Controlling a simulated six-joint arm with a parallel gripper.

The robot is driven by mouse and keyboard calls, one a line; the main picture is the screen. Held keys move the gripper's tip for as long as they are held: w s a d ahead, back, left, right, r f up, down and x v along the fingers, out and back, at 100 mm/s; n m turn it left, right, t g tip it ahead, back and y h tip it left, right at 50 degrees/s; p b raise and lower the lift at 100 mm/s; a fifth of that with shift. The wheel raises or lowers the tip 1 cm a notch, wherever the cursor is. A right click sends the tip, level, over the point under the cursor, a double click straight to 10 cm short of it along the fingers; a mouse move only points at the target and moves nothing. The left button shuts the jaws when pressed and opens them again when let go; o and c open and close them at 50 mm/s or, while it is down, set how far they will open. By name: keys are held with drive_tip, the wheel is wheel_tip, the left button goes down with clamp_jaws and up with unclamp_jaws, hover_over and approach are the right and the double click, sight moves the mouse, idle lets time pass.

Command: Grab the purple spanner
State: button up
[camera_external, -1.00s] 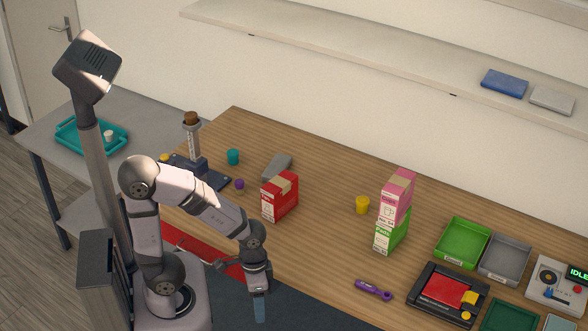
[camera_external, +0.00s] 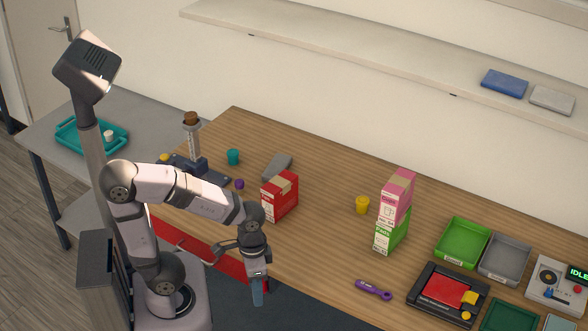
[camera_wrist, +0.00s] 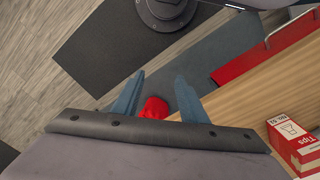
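The purple spanner (camera_external: 374,290) lies flat on the wooden bench near its front edge, left of the black tray with a red inset, in the external view. It is not visible in the wrist view. My gripper (camera_external: 258,291) hangs pointing down in front of the bench's front edge, well to the left of the spanner. In the wrist view my gripper (camera_wrist: 158,88) shows two blue fingers spread apart. A red rounded shape (camera_wrist: 154,108) shows between them near the palm; I cannot tell what it is or how far off it lies.
A red carton (camera_external: 280,197) stands on the bench behind my gripper. A pink carton (camera_external: 397,196) sits on a green carton (camera_external: 391,237), beyond the spanner. A yellow cup (camera_external: 362,205) stands nearby. The black tray (camera_external: 424,309) is right of the spanner. Bench between red carton and spanner is clear.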

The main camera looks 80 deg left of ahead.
drive_tip(key=w+d+f+n+t+h+b, duration=0.1)
drive_tip(key=w+d+f+n+h+b, duration=0.3)
drive_tip(key=w+n+b, duration=0.5)
drive_tip(key=n+t+h+b, duration=0.45)
drive_tip(key=n+b, duration=0.35)
drive_tip(key=n, duration=0.5)
approach(371, 284)
drive_tip(key=shift+t, duration=0.35)
drive_tip(key=s+d, duration=0.2)
drive_tip(key=s+d+f, duration=0.1)
drive_tip(key=s+d, duration=0.1)
drive_tip(key=s, duration=0.1)
drive_tip(key=s+d, duration=0.2)
drive_tip(key=shift+s+d+f, duration=0.1)
drive_tip(key=shift+s+f, duration=0.05)
drive_tip(key=w+a+r+n+t+b, duration=0.2)
drive_tip(key=w+a+n, duration=0.1)
drive_tip(key=w+a+r+n+t+h+b, duration=0.1)
drive_tip(key=w+a+n, duration=0.1)
drive_tip(key=shift+w+a, duration=0.15)
drive_tip(key=shift+a, duration=0.1)
wheel_tip(371, 284, down, 3)
drive_tip(key=shift+d+f, duration=0.15)
drive_tip(key=shift+f, duration=0.45)
drive_tip(key=shift+x, duration=3.7)
drive_tip(key=shift+w+f, duration=0.1)
drive_tip(key=shift+a, duration=0.25)
